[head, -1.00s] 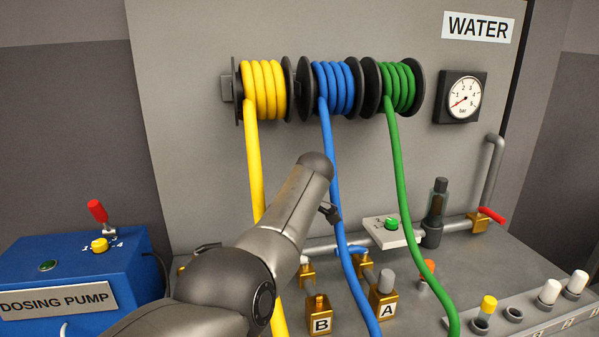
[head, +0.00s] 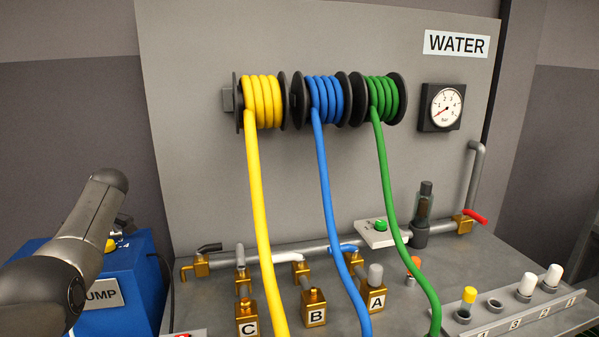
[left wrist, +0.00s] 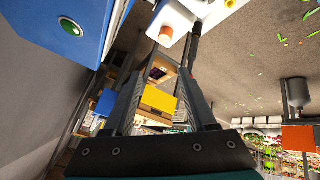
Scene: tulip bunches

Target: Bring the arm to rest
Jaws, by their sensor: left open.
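My left arm (head: 85,235) stands at the far left of the head view, in front of the blue dosing pump box (head: 145,275). Its gripper is outside that view. In the left wrist view my left gripper (left wrist: 172,45) has its two dark fingers spread apart. No held object shows between them; a yellow block-like shape (left wrist: 158,103) and shelving appear beyond, in the background. My right arm and gripper are in neither view.
A grey water panel carries yellow (head: 262,103), blue (head: 330,97) and green (head: 384,96) hose reels, hoses hanging down to the bench. Brass fittings C (head: 247,318), B (head: 314,308) and A (head: 376,297) stand below. A rack (head: 540,312) holds capped pegs.

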